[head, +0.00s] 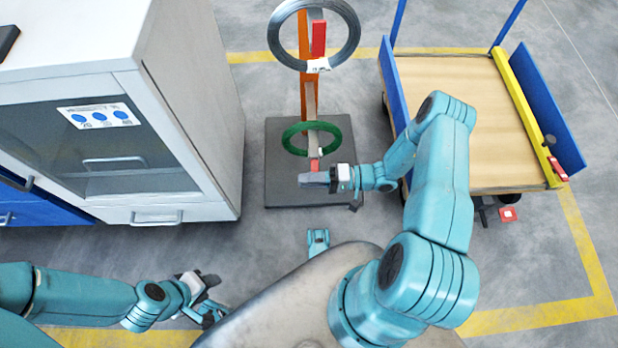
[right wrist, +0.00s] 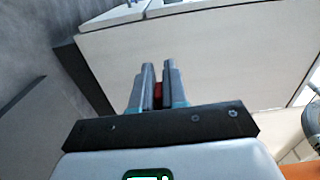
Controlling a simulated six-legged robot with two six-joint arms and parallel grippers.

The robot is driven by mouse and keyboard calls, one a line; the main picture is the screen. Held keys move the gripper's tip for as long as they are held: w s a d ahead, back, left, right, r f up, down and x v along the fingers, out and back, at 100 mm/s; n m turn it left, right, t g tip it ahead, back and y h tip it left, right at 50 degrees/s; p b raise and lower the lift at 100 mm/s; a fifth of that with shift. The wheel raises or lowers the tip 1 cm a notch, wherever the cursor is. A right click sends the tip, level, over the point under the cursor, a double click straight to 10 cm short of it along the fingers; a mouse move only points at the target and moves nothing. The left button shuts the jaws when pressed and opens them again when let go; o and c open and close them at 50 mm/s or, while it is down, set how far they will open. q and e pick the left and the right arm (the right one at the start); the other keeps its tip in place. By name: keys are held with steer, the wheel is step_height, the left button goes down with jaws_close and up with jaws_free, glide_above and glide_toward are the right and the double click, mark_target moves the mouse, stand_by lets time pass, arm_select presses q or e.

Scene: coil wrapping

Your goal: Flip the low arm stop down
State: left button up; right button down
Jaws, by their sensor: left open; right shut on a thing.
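An orange stand (head: 304,75) holds a large grey coil (head: 343,50) on its top arm and a green coil (head: 337,133) on its low arm. A red stop (head: 319,38) stands up at the end of the top arm. The low arm stop (head: 314,165) is a small red piece in front of the green coil, mostly hidden by my right gripper (head: 318,178). In the right wrist view, that gripper (right wrist: 158,72) is shut on the red low arm stop (right wrist: 158,94). Whether the stop is tilted cannot be told. My left gripper (head: 208,298) is open and empty at lower left.
The stand's dark base plate (head: 285,190) rests on the floor. A grey-white cabinet (head: 190,70) stands at the left. A cart (head: 450,80) with a wooden deck, blue sides and a yellow bar stands at the right, close beside my right arm.

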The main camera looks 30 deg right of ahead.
stand_by(0.3)
steer(key=c, duration=1.2)
jaws_free()
steer(key=shift+c, duration=0.2)
step_height(320, 180, up, 20)
steer(key=p, duration=0.8)
